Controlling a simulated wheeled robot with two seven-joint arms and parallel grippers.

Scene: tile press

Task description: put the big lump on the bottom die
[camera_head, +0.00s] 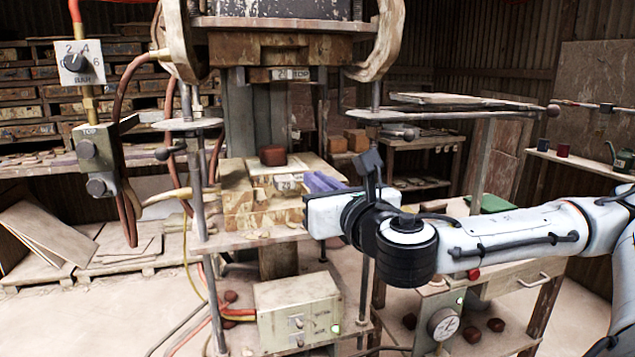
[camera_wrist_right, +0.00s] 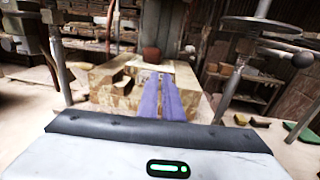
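The big lump (camera_head: 273,155), a reddish-brown block, sits on the pale top of the bottom die (camera_head: 240,202), toward its back. The die is a worn yellowish block on the press bed. My right gripper (camera_head: 312,183) has purple fingers and reaches in from the right over the die's right side. In the right wrist view the fingers (camera_wrist_right: 161,88) lie side by side with almost no gap and nothing between them. The lump (camera_wrist_right: 151,54) shows beyond the fingertips, apart from them. My left gripper is not in view.
The upper die (camera_head: 280,50) hangs above with open space below it. Press posts (camera_head: 197,185) stand at both sides. A control box (camera_head: 298,312) sits below the bed. Several brown lumps (camera_head: 471,336) lie on a lower right surface. Shelves line the back.

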